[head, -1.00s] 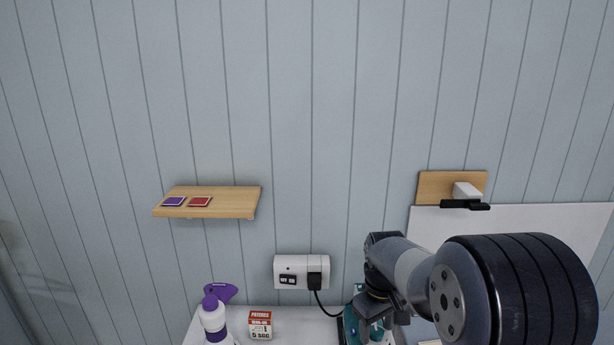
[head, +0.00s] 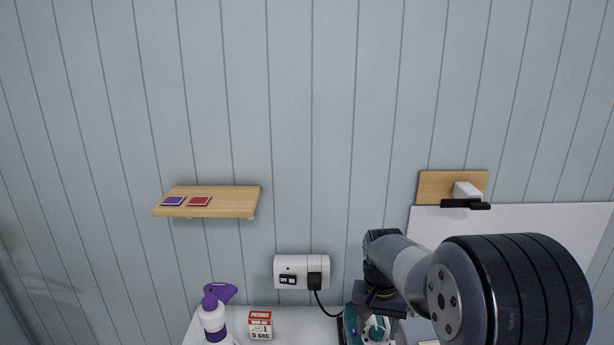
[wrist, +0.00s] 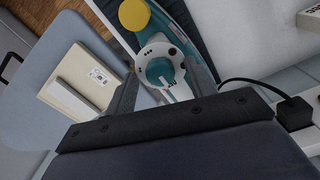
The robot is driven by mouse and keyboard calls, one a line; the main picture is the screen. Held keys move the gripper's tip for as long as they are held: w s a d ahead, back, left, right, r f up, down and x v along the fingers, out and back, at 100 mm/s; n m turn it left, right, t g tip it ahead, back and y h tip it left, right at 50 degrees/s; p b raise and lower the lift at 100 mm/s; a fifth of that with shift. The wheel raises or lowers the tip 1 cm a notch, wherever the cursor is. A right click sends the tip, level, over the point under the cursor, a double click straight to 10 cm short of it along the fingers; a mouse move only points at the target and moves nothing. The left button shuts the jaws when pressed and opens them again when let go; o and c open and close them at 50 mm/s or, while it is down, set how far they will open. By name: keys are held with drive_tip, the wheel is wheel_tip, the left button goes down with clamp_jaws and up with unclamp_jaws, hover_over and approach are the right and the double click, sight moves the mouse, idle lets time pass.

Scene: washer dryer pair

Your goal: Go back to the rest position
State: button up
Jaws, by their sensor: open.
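My gripper (head: 378,302) hangs at the lower right of the head view, below my arm. Its dark fingers are apart and nothing shows held between them. In the wrist view my gripper (wrist: 165,80) points at a teal and white appliance with a round dial (wrist: 160,65) and a yellow round part. The same teal appliance (head: 373,329) shows just below my gripper in the head view, partly cut off by the frame edge. I cannot tell the exact gap between them.
A white surface holds a purple-and-white spray bottle (head: 213,318) and a red-and-white box (head: 260,325). A plugged socket (head: 301,272) and a wooden shelf (head: 208,202) are on the wall.

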drive_tip(key=m, duration=0.4)
drive_tip(key=shift+m, duration=0.3)
idle(0.4)
